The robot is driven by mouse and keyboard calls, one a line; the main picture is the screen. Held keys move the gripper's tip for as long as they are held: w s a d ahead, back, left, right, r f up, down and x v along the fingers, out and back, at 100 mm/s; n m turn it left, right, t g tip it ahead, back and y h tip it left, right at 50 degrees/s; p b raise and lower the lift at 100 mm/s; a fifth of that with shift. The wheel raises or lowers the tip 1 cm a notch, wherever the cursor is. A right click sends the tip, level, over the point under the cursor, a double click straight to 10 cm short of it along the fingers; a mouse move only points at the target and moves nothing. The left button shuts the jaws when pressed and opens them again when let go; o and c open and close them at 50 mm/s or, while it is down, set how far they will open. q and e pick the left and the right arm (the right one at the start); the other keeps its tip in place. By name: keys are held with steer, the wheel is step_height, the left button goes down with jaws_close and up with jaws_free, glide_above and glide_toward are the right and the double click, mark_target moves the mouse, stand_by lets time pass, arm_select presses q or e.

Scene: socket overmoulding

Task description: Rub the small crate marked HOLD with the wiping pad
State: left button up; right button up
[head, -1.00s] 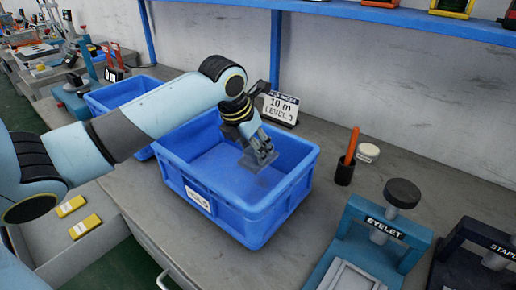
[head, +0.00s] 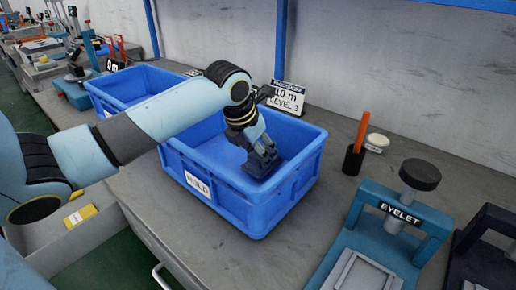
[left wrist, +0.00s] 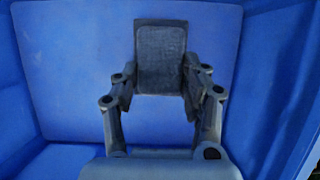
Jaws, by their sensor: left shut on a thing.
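The small blue crate marked HOLD (head: 245,217) stands on the grey bench in the head view, its white label on the front wall. My left gripper (head: 262,163) reaches down inside it, close to the front right part. In the left wrist view the left gripper (left wrist: 161,88) is shut on the grey wiping pad (left wrist: 161,58), held flat between its fingers. Blue crate surfaces fill the view behind the pad. I cannot tell whether the pad touches the crate. In the head view the gripper mostly hides the pad. My right gripper is not in view.
A second blue crate (head: 135,85) stands behind on the left. A sign (head: 287,100) stands behind the HOLD crate. To the right are a dark cup with an orange stick (head: 353,160), a white round item (head: 377,142) and the EYELET press (head: 390,225).

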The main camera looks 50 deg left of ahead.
arm_select(q)
steer(key=shift+f+b, duration=0.3)
steer(key=shift+f, duration=0.1)
stand_by(0.3)
steer(key=shift+f+b, duration=0.35)
steer(key=shift+f, duration=0.25)
steer(key=shift+w+a+r+b, duration=0.15)
steer(key=shift+w+b, duration=0.45)
steer(key=shift+w, duration=1.15)
steer(key=shift+f, duration=0.2)
